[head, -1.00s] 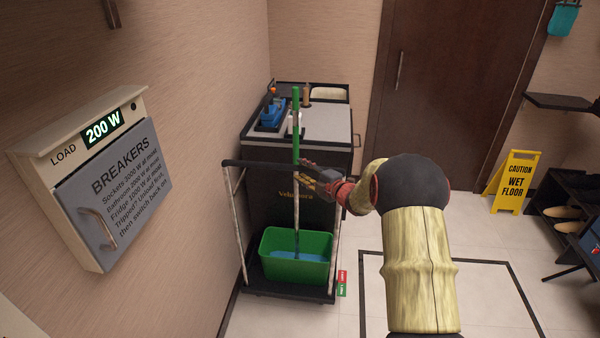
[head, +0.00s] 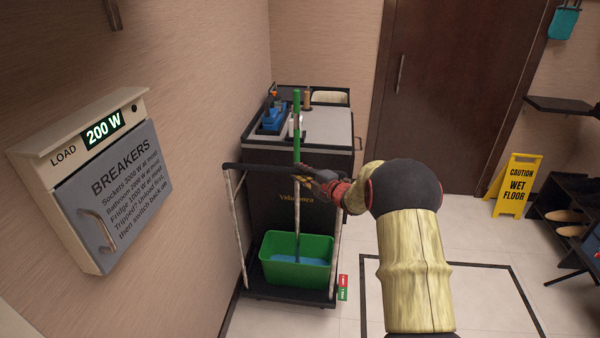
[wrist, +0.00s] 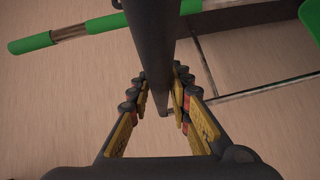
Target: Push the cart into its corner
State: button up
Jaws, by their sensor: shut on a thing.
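The cart (head: 272,217) is a dark housekeeping trolley with a grey top, standing close along the left wall. A dark push handle bar (head: 250,167) on pale posts is at its near end. My gripper (head: 318,183) is at the right part of this handle. In the wrist view the fingers (wrist: 160,100) are closed around the dark bar (wrist: 152,45). A green bucket (head: 297,271) with blue water and a green-handled mop (head: 297,130) stand on the cart's near platform. The black floor outline (head: 440,258) lies to the right of the cart, which stands outside it.
A breaker box (head: 110,185) reading 200 W hangs on the left wall. A dark door (head: 430,90) is behind the cart. A yellow wet floor sign (head: 517,185) and a shoe rack (head: 552,208) are at the right.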

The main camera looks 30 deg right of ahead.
grip_shut()
dwell(0.3)
jog(key=shift+w+d+r, duration=0.1)
jog(key=shift+w+d, duration=0.2)
jog(key=shift+w, duration=0.05)
jog(key=w+d, duration=0.2)
jog(key=w, duration=0.1)
jog(key=shift+w, duration=0.15)
jog(key=shift+d+r, duration=0.1)
jog(key=shift+o, duration=2.2)
grip_release()
jog(key=shift+w+f, duration=0.15)
jog(key=shift+f, duration=0.05)
jog(key=shift+o, duration=1.3)
